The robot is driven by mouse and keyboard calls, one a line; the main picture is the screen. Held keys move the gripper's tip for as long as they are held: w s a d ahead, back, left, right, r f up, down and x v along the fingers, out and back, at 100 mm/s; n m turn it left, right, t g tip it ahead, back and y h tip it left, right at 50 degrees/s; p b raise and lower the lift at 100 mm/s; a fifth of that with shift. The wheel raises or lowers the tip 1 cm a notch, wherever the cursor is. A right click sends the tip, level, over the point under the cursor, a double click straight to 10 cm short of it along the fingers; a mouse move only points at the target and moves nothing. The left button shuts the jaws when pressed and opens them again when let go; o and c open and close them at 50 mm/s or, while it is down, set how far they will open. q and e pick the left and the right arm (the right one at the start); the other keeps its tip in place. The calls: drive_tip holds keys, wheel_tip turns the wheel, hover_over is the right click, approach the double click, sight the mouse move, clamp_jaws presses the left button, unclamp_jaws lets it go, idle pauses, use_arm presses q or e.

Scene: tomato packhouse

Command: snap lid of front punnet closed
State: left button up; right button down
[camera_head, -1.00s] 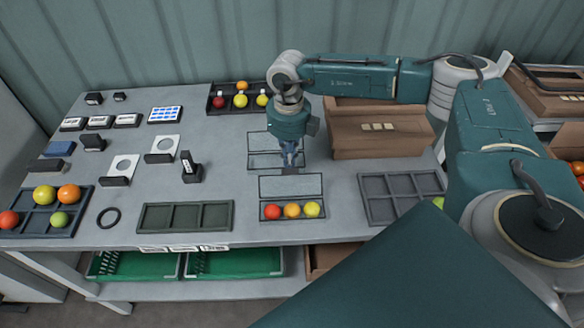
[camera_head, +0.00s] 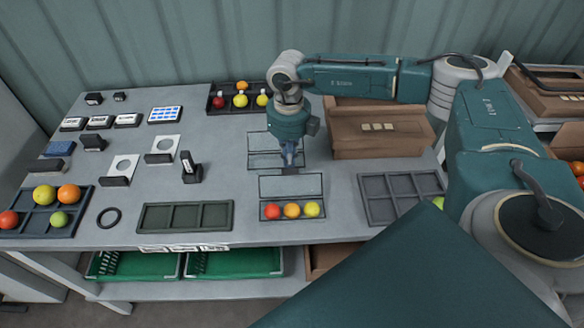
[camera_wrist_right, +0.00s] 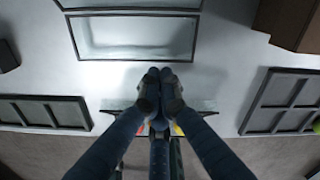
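The front punnet (camera_head: 292,219) stands near the table's front edge with a red, an orange and a yellow tomato in a row. Its clear, dark-rimmed lid (camera_head: 291,186) stands raised at the punnet's back side. My right gripper (camera_head: 290,167) points down just behind the lid. In the right wrist view its fingertips (camera_wrist_right: 161,84) are together with nothing seen between them, and they hide part of the lid and punnet. I cannot tell whether they touch the lid. My left gripper is not in view.
An empty open punnet (camera_wrist_right: 136,37) lies behind the gripper. A dark divided tray (camera_head: 364,207) is to the right, another (camera_head: 186,217) to the left. A brown carton (camera_head: 375,148) stands back right. A tray of several fruits (camera_head: 213,104) is at the back.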

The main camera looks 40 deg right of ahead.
drive_tip(key=shift+s+a+r+p, duration=0.25)
drive_tip(key=shift+s+a+p, duration=0.2)
drive_tip(key=shift+s, duration=0.3)
drive_tip(key=shift+s+a+r+p, duration=0.3)
drive_tip(key=shift+s+a+p, duration=0.15)
drive_tip(key=shift+s, duration=0.3)
drive_tip(key=shift+s+a+r+p, duration=0.25)
drive_tip(key=shift+s+a+p, duration=0.15)
drive_tip(key=shift+s, duration=0.35)
drive_tip(key=shift+s+a+r+p, duration=0.15)
drive_tip(key=shift+s+a, duration=0.2)
drive_tip(key=shift+s, duration=0.15)
drive_tip(key=shift+s+a+r+p, duration=0.15)
drive_tip(key=shift+s+a, duration=0.15)
drive_tip(key=shift+s, duration=0.2)
drive_tip(key=shift+s+a+r, duration=0.1)
drive_tip(key=shift+s+a, duration=0.05)
drive_tip(key=shift+s, duration=0.05)
drive_tip(key=shift+s+a+r+p, duration=0.2)
drive_tip(key=shift+s+a, duration=0.25)
drive_tip(key=shift+s, duration=0.35)
drive_tip(key=shift+s+a+r+p, duration=0.1)
drive_tip(key=shift+s+a+r, duration=0.15)
drive_tip(key=shift+s+a, duration=0.35)
drive_tip(key=shift+s+d, duration=0.1)
drive_tip(key=shift+d, duration=0.05)
drive_tip(key=shift+r, duration=0.1)
